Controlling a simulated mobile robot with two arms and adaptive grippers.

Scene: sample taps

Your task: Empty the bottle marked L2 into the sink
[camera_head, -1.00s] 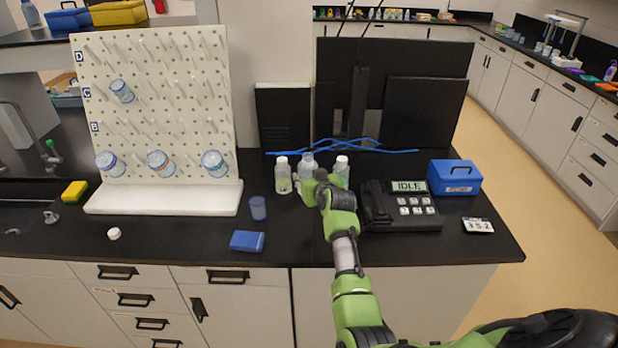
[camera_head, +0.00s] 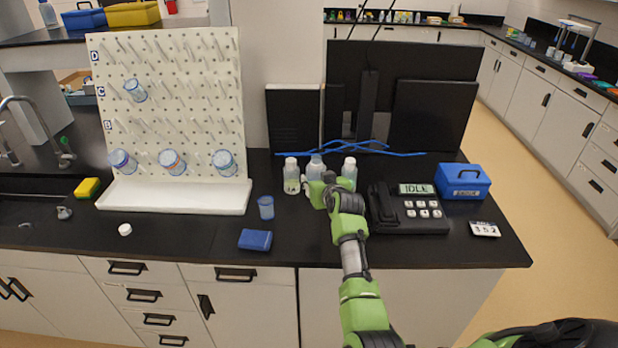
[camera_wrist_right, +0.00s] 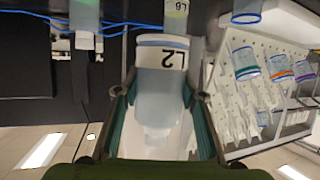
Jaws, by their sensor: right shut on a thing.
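My right gripper (camera_head: 318,187) is shut on the bottle marked L2 (camera_wrist_right: 160,70). Its upside-down label and the bottle body show between the fingers (camera_wrist_right: 160,115) in the wrist view, which is inverted. In the head view this is the middle bottle (camera_head: 315,164), upright and partly hidden by the gripper; I cannot tell whether it is lifted off the counter. A bottle marked L6 (camera_wrist_right: 176,14) is close beside it. The sink (camera_head: 28,210) is at the far left, with a tap (camera_head: 18,100) over it. My left gripper is not in view.
Bottles stand on both sides, left (camera_head: 291,178) and right (camera_head: 349,172). A peg rack (camera_head: 170,110) with several cups stands between bottles and sink. A blue cup (camera_head: 266,208), blue box (camera_head: 255,240) and white cap (camera_head: 125,230) lie in front. A keypad device (camera_head: 410,210) is right.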

